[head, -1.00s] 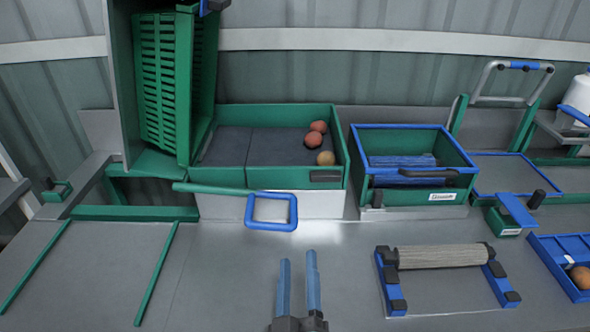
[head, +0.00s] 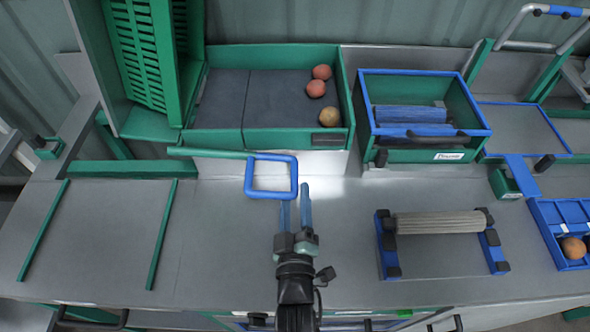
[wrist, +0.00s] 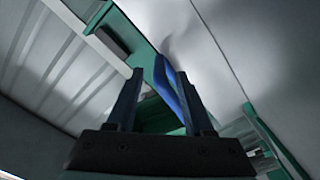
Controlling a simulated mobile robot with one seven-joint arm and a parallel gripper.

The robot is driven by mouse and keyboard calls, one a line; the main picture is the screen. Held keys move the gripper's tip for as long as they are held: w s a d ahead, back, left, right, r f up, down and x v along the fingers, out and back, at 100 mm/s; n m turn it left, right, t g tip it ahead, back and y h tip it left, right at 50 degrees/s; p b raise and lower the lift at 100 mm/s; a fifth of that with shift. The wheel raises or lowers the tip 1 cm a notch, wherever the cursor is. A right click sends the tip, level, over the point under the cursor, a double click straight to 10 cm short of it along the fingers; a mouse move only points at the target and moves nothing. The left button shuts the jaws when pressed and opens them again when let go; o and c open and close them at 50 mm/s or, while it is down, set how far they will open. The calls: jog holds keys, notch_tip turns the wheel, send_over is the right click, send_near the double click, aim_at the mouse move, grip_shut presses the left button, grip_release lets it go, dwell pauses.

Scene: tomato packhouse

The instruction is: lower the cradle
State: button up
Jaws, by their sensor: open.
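The cradle (head: 88,65) stands raised at the upper left, with a green slatted crate (head: 140,50) tipped up in it. A green lever (head: 208,152) runs along the front of the green tray and ends in a blue square loop (head: 293,180). My gripper (head: 295,200) points at the right side of this loop, its blue fingertips at or just below it. In the wrist view, a blue bar (wrist: 165,80) shows between the open fingers (wrist: 155,85). I cannot tell whether the fingers touch it.
The green tray (head: 225,142) holds three tomatoes (head: 321,72) at its right. A blue-rimmed green bin (head: 410,152) stands beside it. A roller stand (head: 440,222) lies right of my gripper, and a blue divided box (head: 548,228) at the far right.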

aim_at(296, 162)
jog(key=shift+w, duration=3.15)
jog(key=shift+c, duration=0.4)
jog(key=c, duration=0.7)
grip_shut()
jog(key=shift+d+r, duration=0.1)
